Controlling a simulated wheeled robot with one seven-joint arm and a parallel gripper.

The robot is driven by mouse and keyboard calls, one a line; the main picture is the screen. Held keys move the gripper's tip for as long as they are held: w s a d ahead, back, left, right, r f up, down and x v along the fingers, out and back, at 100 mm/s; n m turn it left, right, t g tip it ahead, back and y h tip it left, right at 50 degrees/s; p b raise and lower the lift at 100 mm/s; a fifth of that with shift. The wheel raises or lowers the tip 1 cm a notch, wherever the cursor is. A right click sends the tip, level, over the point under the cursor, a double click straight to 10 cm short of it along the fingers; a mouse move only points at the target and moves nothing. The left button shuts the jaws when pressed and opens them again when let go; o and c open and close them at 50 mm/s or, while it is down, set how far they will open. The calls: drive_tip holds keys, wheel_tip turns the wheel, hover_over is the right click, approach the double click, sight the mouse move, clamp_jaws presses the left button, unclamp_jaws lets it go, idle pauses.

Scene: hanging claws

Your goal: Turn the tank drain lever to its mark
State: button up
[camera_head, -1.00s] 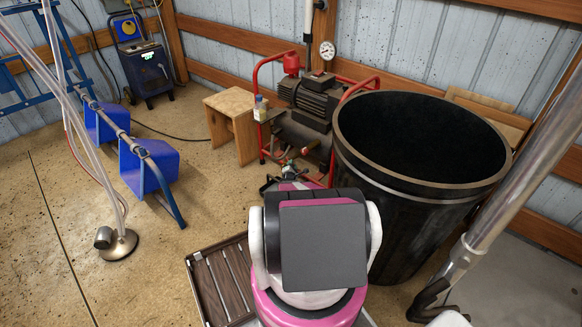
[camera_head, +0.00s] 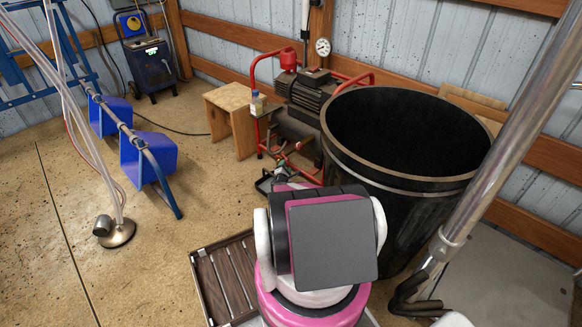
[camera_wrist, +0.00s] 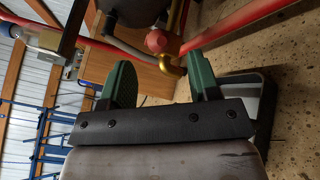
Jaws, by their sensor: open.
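The red-framed compressor (camera_head: 300,105) stands against the wall in the head view, with its dark tank low in the frame. Small brass and red fittings (camera_head: 298,147) sit at the tank's near end. In the wrist view a brass pipe bend (camera_wrist: 173,60) and a reddish rounded knob (camera_wrist: 157,40) lie just beyond my gripper (camera_wrist: 158,68). I cannot tell for sure which part is the drain lever, and I see no mark. My gripper's green fingers are open, the brass bend showing between their tips, nothing held. In the head view my wrist mostly hides the gripper.
A large black bin (camera_head: 400,200) stands close on the right of my arm. A wooden stool (camera_head: 232,122) is left of the compressor. Blue boxes (camera_head: 148,158) and a lamp-like round foot (camera_head: 116,234) stand further left, with open floor between.

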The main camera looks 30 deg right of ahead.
drive_tip(key=shift+s+a, duration=0.3)
